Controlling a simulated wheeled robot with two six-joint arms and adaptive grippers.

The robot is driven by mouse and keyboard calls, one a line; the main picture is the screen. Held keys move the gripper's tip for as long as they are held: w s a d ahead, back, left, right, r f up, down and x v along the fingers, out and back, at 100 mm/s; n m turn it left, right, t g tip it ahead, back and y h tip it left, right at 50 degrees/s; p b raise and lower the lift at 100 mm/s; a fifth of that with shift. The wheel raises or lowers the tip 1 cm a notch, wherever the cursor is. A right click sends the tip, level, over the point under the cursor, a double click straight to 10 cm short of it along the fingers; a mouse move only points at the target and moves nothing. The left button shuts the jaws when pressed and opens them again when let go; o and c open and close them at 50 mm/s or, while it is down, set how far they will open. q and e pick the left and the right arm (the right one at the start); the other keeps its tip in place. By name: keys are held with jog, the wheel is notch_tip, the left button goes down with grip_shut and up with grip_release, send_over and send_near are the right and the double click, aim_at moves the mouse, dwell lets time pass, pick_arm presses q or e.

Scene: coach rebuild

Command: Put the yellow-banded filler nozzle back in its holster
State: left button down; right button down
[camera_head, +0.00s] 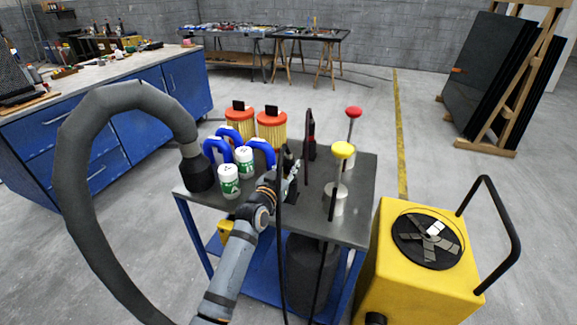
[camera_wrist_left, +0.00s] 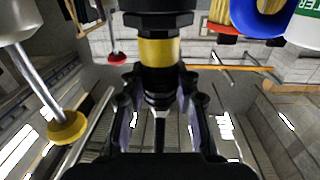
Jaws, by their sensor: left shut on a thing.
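The filler nozzle (camera_wrist_left: 160,52) fills the middle of the left wrist view, with its black body and yellow band. My left gripper (camera_wrist_left: 160,108) is shut on it, one finger on each side just beyond the band. In the head view my left gripper (camera_head: 289,182) is over the middle of the grey cart top (camera_head: 361,190); the nozzle is small and dark there. Dark upright parts (camera_head: 308,150) stand just right of the gripper. I cannot tell which of them is the holster. My right gripper is not in view.
A yellow-knobbed lever (camera_head: 342,150) and a red-knobbed lever (camera_head: 353,112) stand right of the gripper. Orange-capped filters (camera_head: 272,130), blue-handled things (camera_head: 262,152) and white-green cans (camera_head: 229,182) crowd the left. A thick grey hose (camera_head: 72,190) arches at left; a yellow machine (camera_head: 400,285) stands right.

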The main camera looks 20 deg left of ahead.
pick_arm(q)
jog(key=shift+f, duration=0.35)
jog(key=c, duration=0.9)
grip_release()
jog(key=shift+o, duration=0.2)
jog(key=o, duration=0.3)
jog(key=shift+o, duration=0.2)
jog(key=shift+s+a+r+p, duration=0.15)
jog(key=shift+s+p, duration=0.2)
jog(key=shift+s, duration=0.65)
jog(key=s+p, duration=0.1)
jog(key=s, duration=0.5)
jog(key=shift+a+p, duration=0.3)
jog(key=shift+p, duration=0.1)
